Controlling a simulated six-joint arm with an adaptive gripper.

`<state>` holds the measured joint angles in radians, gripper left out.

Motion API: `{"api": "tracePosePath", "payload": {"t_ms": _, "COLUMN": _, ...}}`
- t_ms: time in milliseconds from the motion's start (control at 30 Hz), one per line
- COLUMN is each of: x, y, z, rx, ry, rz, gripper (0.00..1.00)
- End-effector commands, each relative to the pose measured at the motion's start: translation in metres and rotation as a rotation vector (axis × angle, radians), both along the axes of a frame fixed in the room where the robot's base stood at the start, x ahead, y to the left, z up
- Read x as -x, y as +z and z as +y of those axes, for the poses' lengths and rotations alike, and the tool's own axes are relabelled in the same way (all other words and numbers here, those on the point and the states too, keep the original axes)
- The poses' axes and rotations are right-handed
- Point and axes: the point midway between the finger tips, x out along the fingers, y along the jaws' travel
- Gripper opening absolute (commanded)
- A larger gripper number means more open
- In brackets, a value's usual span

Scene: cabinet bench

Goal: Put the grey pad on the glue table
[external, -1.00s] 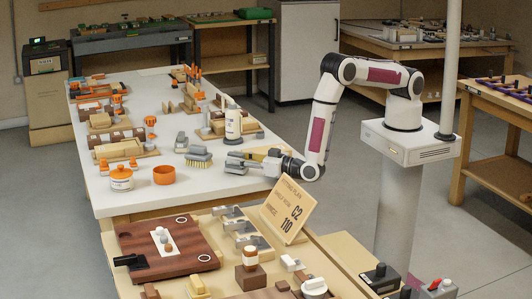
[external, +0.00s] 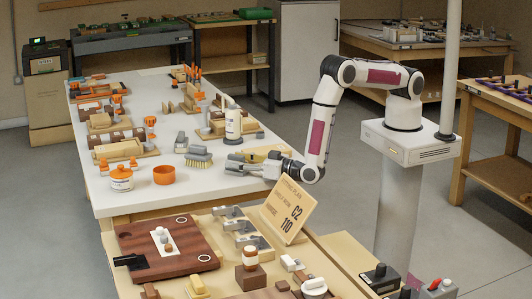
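My gripper (external: 238,163) reaches left, low over the right edge of the long white table (external: 190,202). Its grey fingers lie close to small grey pieces there, so I cannot tell whether they are open or holding something. I cannot single out the grey pad for certain. Two upright grey blocks (external: 181,142) stand to the left of the gripper, and a grey-topped brush (external: 198,153) lies between.
Wooden trays with blocks line the white table's left side. A sign board (external: 287,210) stands on the nearer bench just below my wrist. The white table's front strip is clear.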

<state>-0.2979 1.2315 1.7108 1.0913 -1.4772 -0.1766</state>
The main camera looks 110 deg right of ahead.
Motion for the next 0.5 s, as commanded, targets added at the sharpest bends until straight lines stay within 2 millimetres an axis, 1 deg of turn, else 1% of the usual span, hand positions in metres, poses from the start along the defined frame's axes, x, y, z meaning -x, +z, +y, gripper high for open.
{"api": "tracePosePath", "payload": {"t_ms": 167, "x": 0.0, "y": 0.003, "z": 0.0, "rx": 0.0, "ry": 0.0, "rz": 0.0, "gripper": 0.47}}
{"api": "tracePosePath", "payload": {"t_ms": 267, "x": 0.004, "y": 0.003, "z": 0.005, "rx": 0.0, "ry": 0.002, "rz": 0.001, "gripper": 0.47}}
{"api": "tracePosePath", "payload": {"t_ms": 500, "x": 0.023, "y": 0.003, "z": 0.025, "rx": -0.001, "ry": 0.003, "rz": 0.001, "gripper": 0.47}}
